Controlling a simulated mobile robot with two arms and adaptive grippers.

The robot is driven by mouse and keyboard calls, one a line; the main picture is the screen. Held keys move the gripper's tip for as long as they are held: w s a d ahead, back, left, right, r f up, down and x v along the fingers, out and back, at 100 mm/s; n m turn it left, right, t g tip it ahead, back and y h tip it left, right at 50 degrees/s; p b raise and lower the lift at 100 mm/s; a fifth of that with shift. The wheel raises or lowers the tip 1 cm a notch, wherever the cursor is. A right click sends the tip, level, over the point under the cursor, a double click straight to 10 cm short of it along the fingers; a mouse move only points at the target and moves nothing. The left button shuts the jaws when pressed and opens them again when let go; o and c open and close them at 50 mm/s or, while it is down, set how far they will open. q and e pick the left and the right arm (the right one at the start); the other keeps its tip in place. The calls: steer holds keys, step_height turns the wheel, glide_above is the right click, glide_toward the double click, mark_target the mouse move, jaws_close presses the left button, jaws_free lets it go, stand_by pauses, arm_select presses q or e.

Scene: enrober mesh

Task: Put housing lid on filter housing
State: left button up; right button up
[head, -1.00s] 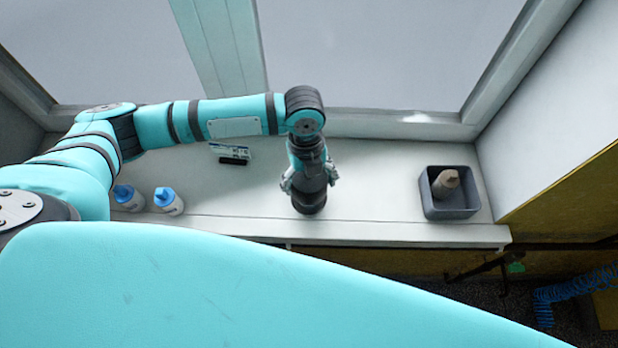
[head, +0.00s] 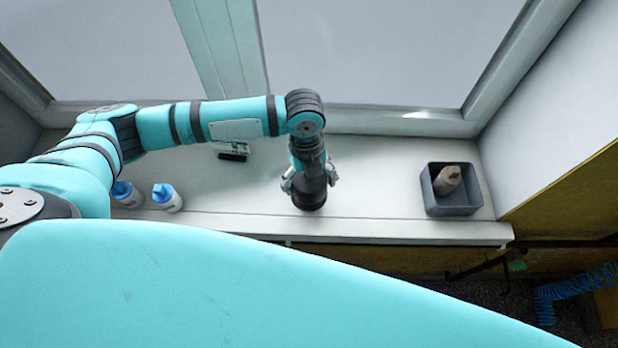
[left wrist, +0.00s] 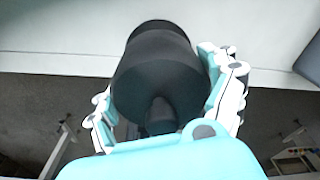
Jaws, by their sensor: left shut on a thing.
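My left gripper (head: 309,186) points down over the front part of the white sill. It is shut on a dark, round piece with a knob, which looks like the housing lid (left wrist: 160,85); its fingers flank the sides in the left wrist view. A dark round body, apparently the filter housing (head: 310,200), shows below the gripper in the head view. A narrower dark end shows beyond the wide part in the left wrist view. I cannot tell where lid and housing meet, or whether the lid is seated. My right gripper is not in view.
Two white bottles with blue caps (head: 166,198) stand at the left of the sill (head: 385,200). A small box with a dark front (head: 232,151) lies behind them. A grey bin (head: 455,205) at the right holds a brownish bottle (head: 447,180). The sill between gripper and bin is clear.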

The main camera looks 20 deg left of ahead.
arm_select(q)
steer(key=shift+f, duration=0.35)
stand_by(0.4)
steer(key=shift+f+b, duration=0.5)
steer(key=shift+f, duration=0.35)
steer(key=o, duration=1)
steer(key=r, duration=0.8)
steer(key=w+a+r, duration=0.1)
steer(key=r, duration=0.3)
steer(key=shift+f, duration=0.1)
